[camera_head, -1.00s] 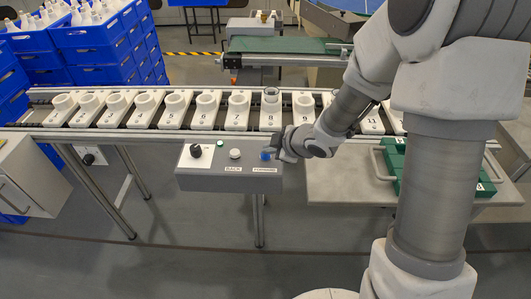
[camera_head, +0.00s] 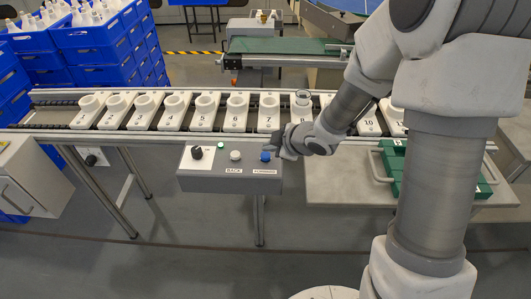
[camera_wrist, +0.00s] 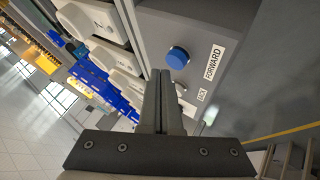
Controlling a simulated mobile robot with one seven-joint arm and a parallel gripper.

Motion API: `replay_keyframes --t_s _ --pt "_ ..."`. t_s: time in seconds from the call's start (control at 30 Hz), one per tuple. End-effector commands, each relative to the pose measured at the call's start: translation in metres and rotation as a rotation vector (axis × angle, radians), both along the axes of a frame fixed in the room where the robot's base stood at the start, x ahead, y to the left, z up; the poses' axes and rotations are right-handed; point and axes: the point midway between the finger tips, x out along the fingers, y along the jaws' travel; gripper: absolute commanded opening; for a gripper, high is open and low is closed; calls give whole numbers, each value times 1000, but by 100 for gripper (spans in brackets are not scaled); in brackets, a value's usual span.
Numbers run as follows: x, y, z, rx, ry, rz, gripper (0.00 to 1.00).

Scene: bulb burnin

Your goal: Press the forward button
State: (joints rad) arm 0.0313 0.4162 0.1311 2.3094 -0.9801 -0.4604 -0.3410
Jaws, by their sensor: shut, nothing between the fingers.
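The blue forward button (camera_head: 265,157) sits at the right end of the grey control box (camera_head: 215,182), above a label reading FORWARD. It also shows in the wrist view (camera_wrist: 177,58), standing proud of the panel. My gripper (camera_head: 278,146) is shut and empty, just right of the blue button in the head view. In the wrist view my closed fingertips (camera_wrist: 160,75) lie beside the button with a small gap in the picture; I cannot tell whether they touch it. The white back button (camera_head: 236,155) is to the left, over a BACK label.
A black knob (camera_head: 196,152) and a lit green lamp (camera_head: 221,145) are on the same box. Behind it, a conveyor carries numbered white holders (camera_head: 237,112); one holds a glass piece (camera_head: 303,97). A green case (camera_head: 393,165) lies on the table to the right.

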Motion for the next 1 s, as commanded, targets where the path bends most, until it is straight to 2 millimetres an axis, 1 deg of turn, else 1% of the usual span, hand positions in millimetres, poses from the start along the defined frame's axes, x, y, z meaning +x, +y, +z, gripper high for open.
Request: replay_keyframes --t_s 0.17,0.63,1.0 --pt "0 0 5 0 0 0 0" --pt "0 0 50 1 0 1 0" --pt "0 0 50 1 0 1 0"
